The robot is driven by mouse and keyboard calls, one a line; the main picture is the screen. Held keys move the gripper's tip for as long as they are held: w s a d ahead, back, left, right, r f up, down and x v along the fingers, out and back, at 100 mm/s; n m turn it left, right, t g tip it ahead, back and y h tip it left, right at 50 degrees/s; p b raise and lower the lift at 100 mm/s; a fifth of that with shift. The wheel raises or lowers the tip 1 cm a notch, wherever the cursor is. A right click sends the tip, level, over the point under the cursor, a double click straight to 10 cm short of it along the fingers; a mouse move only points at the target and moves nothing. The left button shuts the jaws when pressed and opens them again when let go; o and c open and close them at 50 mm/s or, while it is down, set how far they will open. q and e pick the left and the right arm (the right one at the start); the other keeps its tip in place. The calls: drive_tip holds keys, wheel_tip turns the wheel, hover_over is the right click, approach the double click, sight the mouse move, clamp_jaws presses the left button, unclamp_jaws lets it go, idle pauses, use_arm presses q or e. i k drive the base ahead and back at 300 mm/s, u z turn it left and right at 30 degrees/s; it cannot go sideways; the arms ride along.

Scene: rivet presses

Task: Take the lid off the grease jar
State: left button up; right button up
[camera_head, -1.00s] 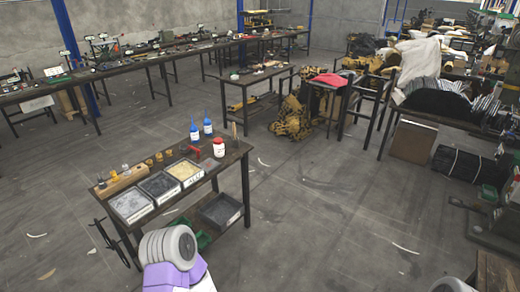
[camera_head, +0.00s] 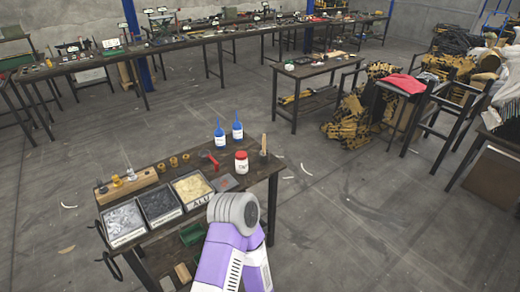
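A small white jar with a red lid (camera_head: 241,162) stands upright near the right end of the near workbench (camera_head: 220,162); it looks like the grease jar, and the lid is on it. One of my arms, purple and grey, comes up from the bottom middle, in front of the bench's front edge. Its gripper does not show, and I cannot tell from this view which arm it is. No gripper fingers are visible anywhere, and nothing touches the jar.
Two blue-capped bottles (camera_head: 219,135) stand behind the jar, and a red tool (camera_head: 211,160) lies to its left. Open trays (camera_head: 158,201) line the front left of the bench. A wooden block (camera_head: 127,186) lies at the left end. Open floor (camera_head: 350,235) lies to the right.

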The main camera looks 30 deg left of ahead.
sight(242, 167)
drive_tip(key=i, duration=2.55)
drive_tip(key=u, duration=2.8)
